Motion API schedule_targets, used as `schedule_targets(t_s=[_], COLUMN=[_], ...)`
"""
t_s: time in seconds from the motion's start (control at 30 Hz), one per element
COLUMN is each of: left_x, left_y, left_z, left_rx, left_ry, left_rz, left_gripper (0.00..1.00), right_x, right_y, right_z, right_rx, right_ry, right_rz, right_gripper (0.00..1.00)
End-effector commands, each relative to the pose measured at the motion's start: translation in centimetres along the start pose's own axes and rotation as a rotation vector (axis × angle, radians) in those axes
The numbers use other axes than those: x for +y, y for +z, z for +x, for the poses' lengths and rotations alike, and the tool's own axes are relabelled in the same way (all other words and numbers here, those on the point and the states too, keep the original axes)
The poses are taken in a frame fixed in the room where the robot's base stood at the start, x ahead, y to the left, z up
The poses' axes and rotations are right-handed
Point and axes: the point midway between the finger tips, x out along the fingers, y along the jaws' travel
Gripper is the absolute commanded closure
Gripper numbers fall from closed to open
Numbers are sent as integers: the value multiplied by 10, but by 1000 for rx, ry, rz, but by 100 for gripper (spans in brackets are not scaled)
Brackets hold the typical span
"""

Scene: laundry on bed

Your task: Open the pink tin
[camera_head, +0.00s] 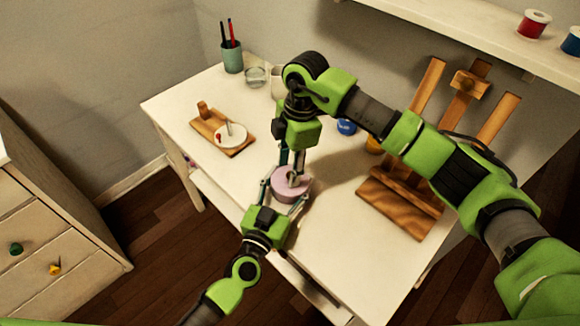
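The pink tin (291,188) is round and low and stands upright on the white desk, near its front edge. A small pale knob (294,178) shows on its top. My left gripper (284,196) reaches in from the lower left, with one finger on each side of the tin, and seems closed on its wall. My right gripper (292,165) points down from above, its fingertips at the top of the tin by the knob. I cannot tell whether they grip the knob. The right gripper partly hides the tin's far side. The tin looks closed.
On the white desk (345,255) stand a wooden board (237,149) with a small white plate, a pen cup (232,57), a glass (256,77) and a wooden easel (400,208). A blue jar (346,127) stands behind my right arm. Drawers (40,245) stand at left.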

Motion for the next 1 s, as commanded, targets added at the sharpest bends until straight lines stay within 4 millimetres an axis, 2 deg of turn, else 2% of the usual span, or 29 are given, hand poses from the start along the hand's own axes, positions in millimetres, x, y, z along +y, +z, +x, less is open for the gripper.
schedule_targets(t_s=[0.13, 0.63, 1.0], left_x=[0, 0, 0], left_y=[0, -1, -1], left_z=[0, 0, 0], left_rx=[1, 3, 3], left_ry=[0, -1, -1], left_rz=[-2, -2, -2], left_gripper=[82, 82, 82], right_x=[-4, -2, 0], right_y=[2, 1, -1], right_z=[7, 4, -8], right_rx=[-4, -2, -1], right_ry=[-13, -6, -2], right_rz=[2, 1, 1], right_gripper=[89, 89, 89])
